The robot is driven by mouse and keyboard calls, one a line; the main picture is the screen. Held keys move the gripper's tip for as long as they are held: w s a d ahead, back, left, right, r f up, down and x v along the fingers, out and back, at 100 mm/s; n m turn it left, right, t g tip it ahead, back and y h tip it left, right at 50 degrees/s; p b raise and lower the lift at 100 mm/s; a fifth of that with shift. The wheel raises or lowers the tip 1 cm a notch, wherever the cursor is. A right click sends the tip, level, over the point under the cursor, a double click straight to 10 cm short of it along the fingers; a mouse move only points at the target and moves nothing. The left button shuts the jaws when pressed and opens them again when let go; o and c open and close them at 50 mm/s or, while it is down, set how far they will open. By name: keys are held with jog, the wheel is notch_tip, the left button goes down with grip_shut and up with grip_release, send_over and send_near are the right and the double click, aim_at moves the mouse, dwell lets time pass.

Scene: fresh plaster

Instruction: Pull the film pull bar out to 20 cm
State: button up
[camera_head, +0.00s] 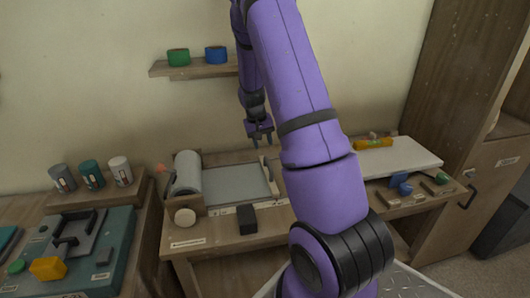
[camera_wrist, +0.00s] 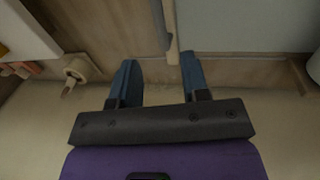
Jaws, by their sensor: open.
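The film pull bar (camera_head: 268,176) is a thin pale bar across the bench, at the right end of a grey film sheet (camera_head: 228,184). The film runs to it from a white roll (camera_head: 187,171) on the left. My gripper (camera_head: 262,142) is open and empty, pointing down near the bar's far end. In the wrist view the bar (camera_wrist: 171,28) runs from the top edge down, and its near end lies between the lines of the two fingertips, closer to the right one. The fingers of my gripper (camera_wrist: 160,62) do not visibly touch it. The height gap is unclear.
A white board (camera_head: 402,156) with a yellow level (camera_head: 373,144) lies right of my arm. A black block (camera_head: 247,219) sits at the bench's front edge. My arm hides the bench right of the bar.

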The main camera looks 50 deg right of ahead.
jog(key=shift+w+a+r, duration=0.1)
jog(key=shift+a+r, duration=0.05)
jog(key=shift+r, duration=0.85)
jog(key=s+a+r+n+t, duration=0.1)
jog(key=s+a+r+t, duration=0.15)
jog(key=a+r, duration=0.7)
jog(key=s+a+r+n+t, duration=0.15)
jog(key=s+a+r, duration=0.25)
jog(key=a+r, duration=0.5)
jog(key=s+a+r+n, duration=0.1)
jog(key=s+a+r, duration=0.1)
jog(key=s+a, duration=0.2)
jog(key=s+a+r+n+t+y, duration=0.1)
jog(key=s+a+r+n, duration=0.1)
jog(key=s, duration=0.6)
jog(key=s+a+r+n+t, duration=0.1)
jog(key=s+a+r, duration=0.3)
jog(key=s+a, duration=0.1)
jog(key=shift+s+a+r+y, duration=0.2)
jog(key=shift+s+a+y, duration=0.2)
jog(key=shift+s, duration=0.35)
